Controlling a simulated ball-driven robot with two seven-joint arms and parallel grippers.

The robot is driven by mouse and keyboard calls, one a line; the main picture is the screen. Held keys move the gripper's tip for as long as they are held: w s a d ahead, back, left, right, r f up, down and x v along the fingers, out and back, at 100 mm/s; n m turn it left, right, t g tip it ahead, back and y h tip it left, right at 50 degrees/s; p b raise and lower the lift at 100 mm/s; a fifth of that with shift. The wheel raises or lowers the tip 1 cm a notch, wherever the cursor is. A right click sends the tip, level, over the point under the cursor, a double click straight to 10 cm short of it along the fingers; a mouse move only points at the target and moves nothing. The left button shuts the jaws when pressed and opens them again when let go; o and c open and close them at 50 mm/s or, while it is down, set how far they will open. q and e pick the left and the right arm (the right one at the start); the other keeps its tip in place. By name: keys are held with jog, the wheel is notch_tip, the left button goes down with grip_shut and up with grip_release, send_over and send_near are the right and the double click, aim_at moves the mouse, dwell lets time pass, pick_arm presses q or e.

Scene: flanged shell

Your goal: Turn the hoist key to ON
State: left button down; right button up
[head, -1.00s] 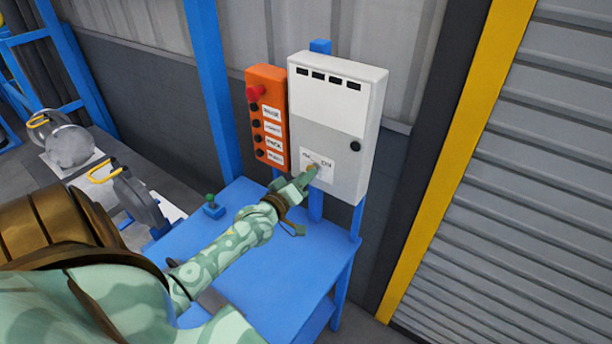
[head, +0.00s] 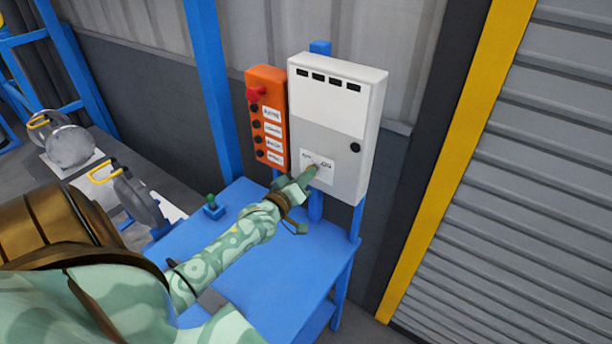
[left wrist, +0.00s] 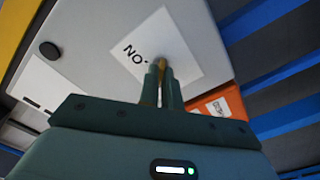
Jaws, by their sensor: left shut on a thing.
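The hoist key (left wrist: 160,63) shows in the left wrist view as a small brass-coloured piece between my left fingertips, in front of a white label (left wrist: 186,52). My left gripper (left wrist: 162,76) is shut on it, and the fingers hide most of it. In the head view my left gripper (head: 311,174) reaches the label on the lower door of the grey-white control cabinet (head: 340,90). The key's exact angle cannot be told. Lettering shows on the label, partly covered by the fingers. My right gripper is not in view.
An orange push-button box (head: 267,115) with a red knob is mounted left of the cabinet. A grey roller shutter (head: 520,190) is at the right.

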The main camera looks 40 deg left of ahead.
pick_arm(q)
jog(key=shift+m+p, duration=1.6)
jog(key=shift+m, duration=7)
jog(key=c, duration=1.6)
grip_release()
jog(key=shift+s, duration=0.1)
jog(key=s+d+b, duration=0.1)
jog(key=s, duration=1.5)
jog(key=shift+d, duration=0.4)
